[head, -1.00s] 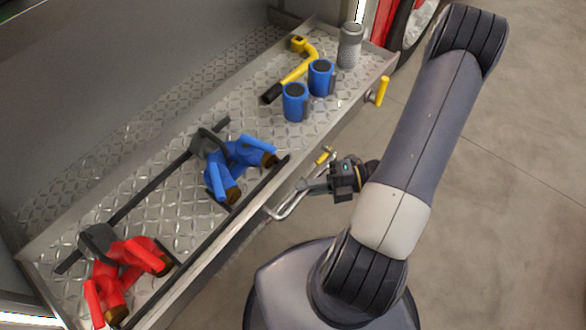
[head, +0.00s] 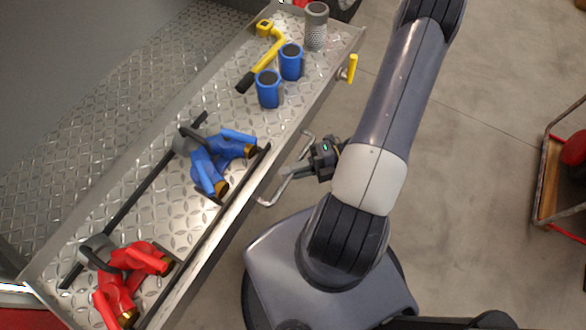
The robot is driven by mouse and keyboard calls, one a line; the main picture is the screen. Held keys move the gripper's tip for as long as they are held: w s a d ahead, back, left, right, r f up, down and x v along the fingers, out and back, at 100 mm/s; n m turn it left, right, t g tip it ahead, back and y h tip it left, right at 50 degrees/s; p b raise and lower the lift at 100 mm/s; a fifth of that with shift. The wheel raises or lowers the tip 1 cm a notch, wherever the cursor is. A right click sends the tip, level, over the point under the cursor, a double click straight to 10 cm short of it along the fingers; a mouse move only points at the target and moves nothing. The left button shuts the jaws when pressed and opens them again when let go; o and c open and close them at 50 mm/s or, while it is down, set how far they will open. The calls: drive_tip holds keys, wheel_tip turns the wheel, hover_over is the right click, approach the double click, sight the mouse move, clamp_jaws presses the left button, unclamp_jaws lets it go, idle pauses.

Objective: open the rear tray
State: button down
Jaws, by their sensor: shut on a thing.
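The rear tray (head: 120,207) is a long metal tray with a diamond-plate floor, pulled out from the vehicle on the left. A bent metal bar handle (head: 270,203) sticks out from its front edge. My gripper (head: 291,170) is shut on this handle at the middle of the tray's front side. The gripper's fingers partly cover the handle. A yellow latch knob (head: 352,68) stands at the tray's right front corner.
A wooden cart (head: 550,180) stands at right. The floor between is clear.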

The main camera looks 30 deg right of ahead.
drive_tip(key=c, duration=1.4)
unclamp_jaws()
drive_tip(key=v, duration=1.1)
drive_tip(key=shift+p, duration=0.35)
drive_tip(key=shift+a, duration=0.2)
